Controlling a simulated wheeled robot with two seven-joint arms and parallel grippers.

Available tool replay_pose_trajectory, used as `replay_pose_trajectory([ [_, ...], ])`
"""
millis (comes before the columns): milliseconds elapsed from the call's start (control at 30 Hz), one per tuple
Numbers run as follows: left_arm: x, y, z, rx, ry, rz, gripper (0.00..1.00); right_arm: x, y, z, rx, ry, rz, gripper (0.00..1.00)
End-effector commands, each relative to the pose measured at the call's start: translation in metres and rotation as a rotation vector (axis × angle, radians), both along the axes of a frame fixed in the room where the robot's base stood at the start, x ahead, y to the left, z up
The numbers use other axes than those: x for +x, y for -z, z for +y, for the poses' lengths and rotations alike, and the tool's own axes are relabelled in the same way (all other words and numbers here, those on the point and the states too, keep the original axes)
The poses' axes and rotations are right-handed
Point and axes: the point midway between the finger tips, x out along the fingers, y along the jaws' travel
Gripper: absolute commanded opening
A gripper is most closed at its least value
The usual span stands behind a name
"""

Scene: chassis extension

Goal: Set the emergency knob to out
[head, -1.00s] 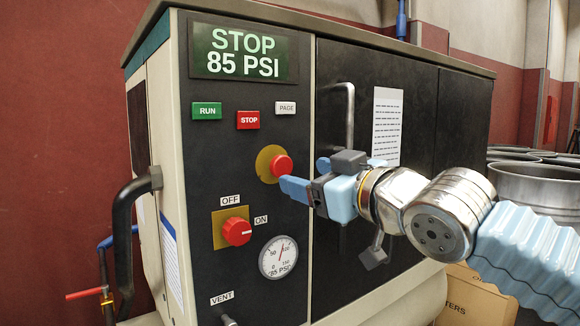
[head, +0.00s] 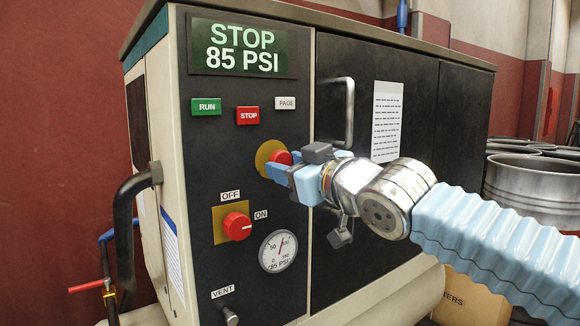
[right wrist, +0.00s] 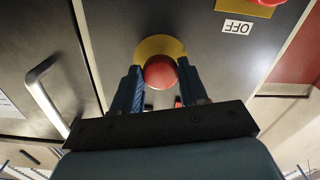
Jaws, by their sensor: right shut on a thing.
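The emergency knob (head: 281,158) is a round red button on a yellow disc (head: 264,152) on the machine's dark front panel. My right gripper (head: 283,165) is at the knob, its blue fingers on either side of it and shut on it. In the right wrist view the knob (right wrist: 160,72) sits between the two fingertips (right wrist: 160,80), with the yellow disc behind it. The fingers partly cover the knob in the head view. My left gripper is not in view.
The panel has a display reading STOP 85 PSI (head: 243,48), a green RUN button (head: 206,106), a red STOP button (head: 248,115), a red OFF/ON knob (head: 237,226) and a gauge (head: 278,251). A metal door handle (head: 348,112) stands out close to my right gripper. Metal drums (head: 530,180) are at right.

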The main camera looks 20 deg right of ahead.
Motion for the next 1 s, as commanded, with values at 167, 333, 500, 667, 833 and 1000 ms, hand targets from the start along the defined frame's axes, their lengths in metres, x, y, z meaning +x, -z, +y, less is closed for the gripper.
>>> replay_pose_trajectory([
  [167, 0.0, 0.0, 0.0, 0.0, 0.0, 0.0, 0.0, 0.0, 0.0, 0.0, 0.0, 0.0, 0.0, 0.0],
  [333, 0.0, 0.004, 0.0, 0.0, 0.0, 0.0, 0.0, -0.004, 0.001, -0.002, 0.002, 0.001, 0.0, 0.0],
  [500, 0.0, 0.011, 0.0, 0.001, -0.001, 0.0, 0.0, -0.018, 0.001, -0.007, 0.0, 0.001, -0.001, 0.0],
  [667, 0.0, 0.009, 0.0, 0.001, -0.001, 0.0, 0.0, -0.018, 0.0, -0.007, 0.0, 0.0, 0.001, 0.0],
  [833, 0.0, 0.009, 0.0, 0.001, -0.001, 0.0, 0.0, -0.017, 0.0, -0.006, 0.0, 0.0, 0.001, 0.62],
  [1000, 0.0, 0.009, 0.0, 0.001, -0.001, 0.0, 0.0, -0.017, 0.0, -0.006, 0.0, 0.0, 0.0, 0.69],
])
